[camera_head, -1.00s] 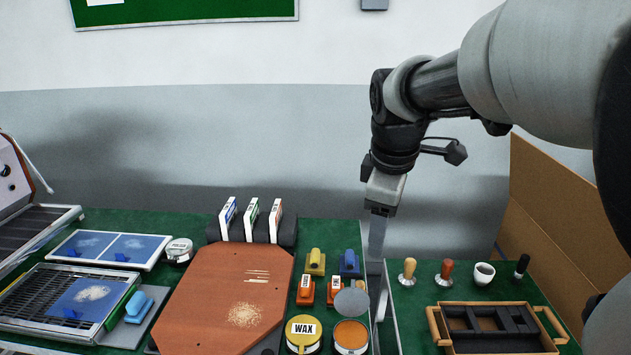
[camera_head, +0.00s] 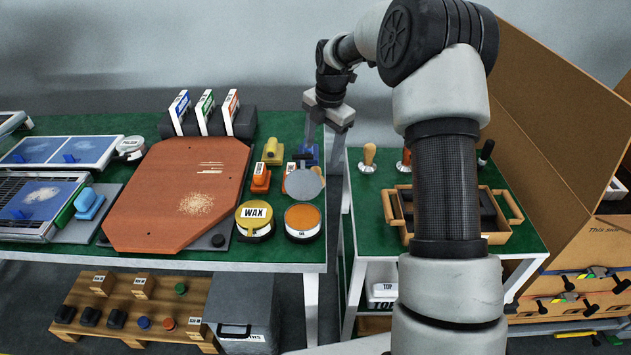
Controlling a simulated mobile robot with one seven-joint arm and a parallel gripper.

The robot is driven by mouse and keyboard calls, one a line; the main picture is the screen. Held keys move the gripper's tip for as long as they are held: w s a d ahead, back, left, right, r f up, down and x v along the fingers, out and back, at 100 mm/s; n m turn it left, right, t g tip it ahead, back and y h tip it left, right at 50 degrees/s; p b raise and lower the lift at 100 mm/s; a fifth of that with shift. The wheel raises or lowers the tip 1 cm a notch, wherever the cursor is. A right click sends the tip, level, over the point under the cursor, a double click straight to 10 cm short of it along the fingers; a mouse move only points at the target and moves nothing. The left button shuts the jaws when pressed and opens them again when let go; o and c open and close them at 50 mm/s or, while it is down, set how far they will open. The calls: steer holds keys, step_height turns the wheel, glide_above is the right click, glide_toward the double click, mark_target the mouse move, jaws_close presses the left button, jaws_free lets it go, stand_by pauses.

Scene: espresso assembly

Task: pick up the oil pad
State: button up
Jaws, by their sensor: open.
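No label that I can read names the oil pad. Candidates are a yellow pad with a rounded grip (camera_head: 272,152) and a blue pad (camera_head: 306,156) at the back right of the green worktop, with small orange labelled blocks (camera_head: 261,178) in front. My gripper (camera_head: 324,146) is open, pointing down at the back right by the blue pad. One finger overlaps the blue pad in the picture, and the other is to its right. I cannot tell whether it touches the pad. Nothing shows between the fingers.
A wax tin (camera_head: 254,219), an orange-topped tin (camera_head: 302,221) and a grey disc (camera_head: 303,184) stand close in front. The red-brown board (camera_head: 165,205) lies left. A gap separates this bench from the right table with tampers (camera_head: 368,158) and a wooden tray (camera_head: 391,207).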

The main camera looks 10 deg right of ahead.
mark_target(318, 169)
steer(key=f, duration=0.3)
steer(key=f+b, duration=0.1)
steer(key=f, duration=0.2)
steer(key=w+a+f, duration=0.1)
steer(key=f, duration=0.3)
steer(key=shift+w+f, duration=0.1)
steer(key=c, duration=1.1)
